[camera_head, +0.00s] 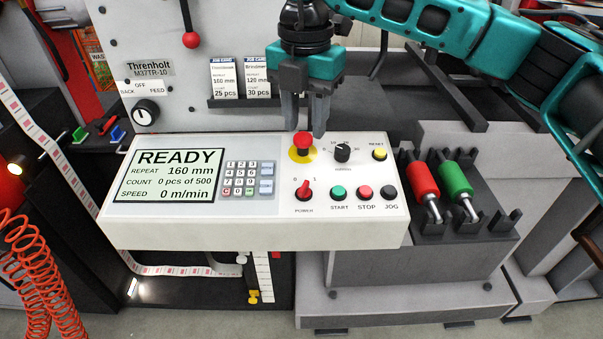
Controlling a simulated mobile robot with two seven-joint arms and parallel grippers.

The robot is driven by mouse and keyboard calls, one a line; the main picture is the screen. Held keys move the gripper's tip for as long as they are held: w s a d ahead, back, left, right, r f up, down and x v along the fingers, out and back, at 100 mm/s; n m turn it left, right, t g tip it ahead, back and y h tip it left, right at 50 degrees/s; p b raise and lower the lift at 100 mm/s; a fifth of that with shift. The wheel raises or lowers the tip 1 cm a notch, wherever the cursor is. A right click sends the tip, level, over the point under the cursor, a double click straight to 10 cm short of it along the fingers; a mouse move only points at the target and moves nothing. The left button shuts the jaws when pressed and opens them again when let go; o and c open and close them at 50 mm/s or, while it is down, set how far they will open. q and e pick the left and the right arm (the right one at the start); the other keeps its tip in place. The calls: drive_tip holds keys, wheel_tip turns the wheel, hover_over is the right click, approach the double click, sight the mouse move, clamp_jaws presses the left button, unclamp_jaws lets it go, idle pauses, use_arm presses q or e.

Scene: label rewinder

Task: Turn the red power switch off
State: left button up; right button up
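The red power switch (304,190) is a small knob on the sloped white control panel (250,236), above the label POWER. It has a 0 at its upper left and a 1 at its upper right, and its handle appears to lean toward the 1. My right gripper (305,128) comes in from the upper right and points down. Its two fingers are apart with nothing held, just above and behind the red emergency stop button, up-panel from the power switch. I cannot tell whether a finger touches the button. My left gripper is out of view.
The emergency stop (302,142) on its yellow base lies between my fingers and the switch. Beside the switch are the keypad (240,180), the green start button (338,193) and the dial (342,152). The lit display (168,176) reads READY. Red and green rollers (453,178) stand right.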

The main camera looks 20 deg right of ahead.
sight(304, 186)
wheel_tip(304, 186, down, 13)
drive_tip(key=shift+r, duration=0.15)
drive_tip(key=shift+c, duration=0.4)
clamp_jaws()
